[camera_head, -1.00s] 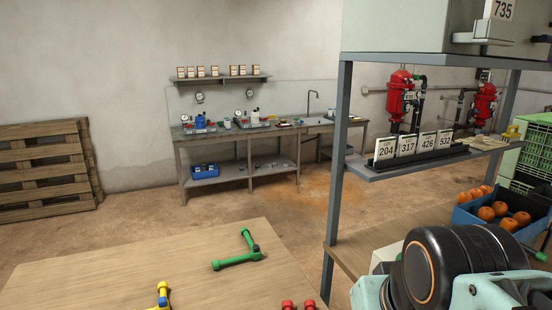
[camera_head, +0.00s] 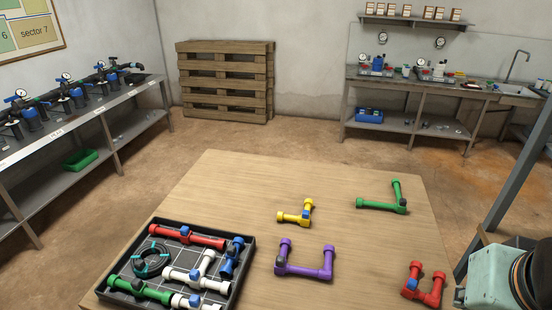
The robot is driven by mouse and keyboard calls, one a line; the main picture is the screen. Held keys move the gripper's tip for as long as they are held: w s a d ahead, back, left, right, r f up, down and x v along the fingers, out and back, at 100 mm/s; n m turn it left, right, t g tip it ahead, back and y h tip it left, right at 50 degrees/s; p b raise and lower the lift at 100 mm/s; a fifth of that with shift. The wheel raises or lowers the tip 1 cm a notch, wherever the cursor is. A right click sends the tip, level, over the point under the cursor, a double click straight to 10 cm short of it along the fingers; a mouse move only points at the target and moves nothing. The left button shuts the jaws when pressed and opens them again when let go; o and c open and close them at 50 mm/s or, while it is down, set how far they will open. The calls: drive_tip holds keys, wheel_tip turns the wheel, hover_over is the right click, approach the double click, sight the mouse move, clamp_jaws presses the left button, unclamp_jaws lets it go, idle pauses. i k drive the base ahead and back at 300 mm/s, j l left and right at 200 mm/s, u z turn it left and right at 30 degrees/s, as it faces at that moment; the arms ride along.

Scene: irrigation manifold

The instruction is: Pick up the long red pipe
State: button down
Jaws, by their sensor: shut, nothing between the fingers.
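A long straight red pipe (camera_head: 208,240) with a blue fitting near its middle lies along the far side of a black tray (camera_head: 247,262) on the wooden table. A smaller U-shaped red piece (camera_head: 433,297) with a blue fitting lies apart from it, near the table's right edge. My gripper is not in view. Only part of my arm shows at the lower right, right of the table.
Yellow (camera_head: 293,217), purple (camera_head: 308,271) and green (camera_head: 375,206) pieces lie on the table. Its far left part is bare.

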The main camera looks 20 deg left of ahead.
sight(185, 236)
drive_tip(key=u, duration=1.95)
drive_tip(key=i+j+z, duration=0.1)
drive_tip(key=z, duration=0.25)
drive_tip(key=j+z, duration=0.2)
drive_tip(key=z, duration=0.15)
drive_tip(key=i+j+z, duration=0.15)
drive_tip(key=j, duration=0.2)
drive_tip(key=j+z, duration=0.15)
drive_tip(key=j, duration=0.2)
drive_tip(key=i+j, duration=0.1)
drive_tip(key=j, duration=0.4)
drive_tip(key=i+j+z, duration=0.15)
drive_tip(key=j, duration=0.8)
drive_tip(key=i+z, duration=0.05)
